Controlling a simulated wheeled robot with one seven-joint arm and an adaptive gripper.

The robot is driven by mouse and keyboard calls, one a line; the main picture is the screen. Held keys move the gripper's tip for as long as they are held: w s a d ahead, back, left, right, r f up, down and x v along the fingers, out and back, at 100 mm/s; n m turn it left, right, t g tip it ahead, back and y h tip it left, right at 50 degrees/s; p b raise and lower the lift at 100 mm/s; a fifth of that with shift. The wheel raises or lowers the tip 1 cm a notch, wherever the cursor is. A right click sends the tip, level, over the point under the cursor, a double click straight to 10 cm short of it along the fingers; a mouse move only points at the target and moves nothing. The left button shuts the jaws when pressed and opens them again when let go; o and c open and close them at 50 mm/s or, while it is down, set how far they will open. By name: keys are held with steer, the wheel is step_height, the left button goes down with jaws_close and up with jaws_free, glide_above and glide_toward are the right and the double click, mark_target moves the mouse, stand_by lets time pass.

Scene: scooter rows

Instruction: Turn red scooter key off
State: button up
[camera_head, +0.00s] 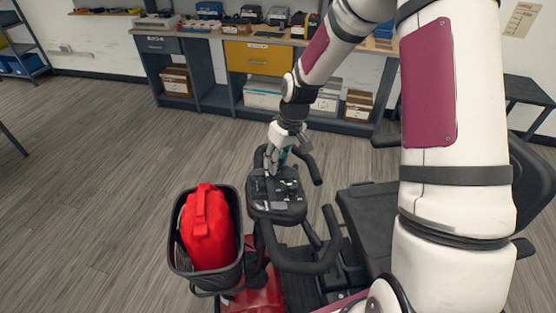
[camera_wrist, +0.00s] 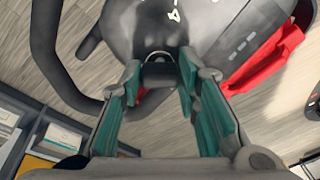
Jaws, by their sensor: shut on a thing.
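The red scooter (camera_head: 262,297) stands in the lower middle of the head view, mostly hidden by its basket and my arm. Its dark control console (camera_head: 277,205) has black handlebars around it. My gripper (camera_head: 275,168) reaches down to the console's far edge. In the wrist view, my gripper's teal-padded fingers (camera_wrist: 160,73) close around a small dark key (camera_wrist: 160,76) at the console's edge. The console (camera_wrist: 170,25) fills the top of that view. The key is hidden in the head view, and its turn position cannot be told.
A black basket (camera_head: 176,264) with a red bag (camera_head: 208,232) hangs in front of the console. The black seat (camera_head: 368,222) is to the right. A workbench (camera_head: 225,42) with boxes stands along the back wall. The grey floor at left is clear.

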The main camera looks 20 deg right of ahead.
steer(key=o, duration=1.2)
steer(key=shift+c, duration=0.2)
steer(key=v, duration=1.2)
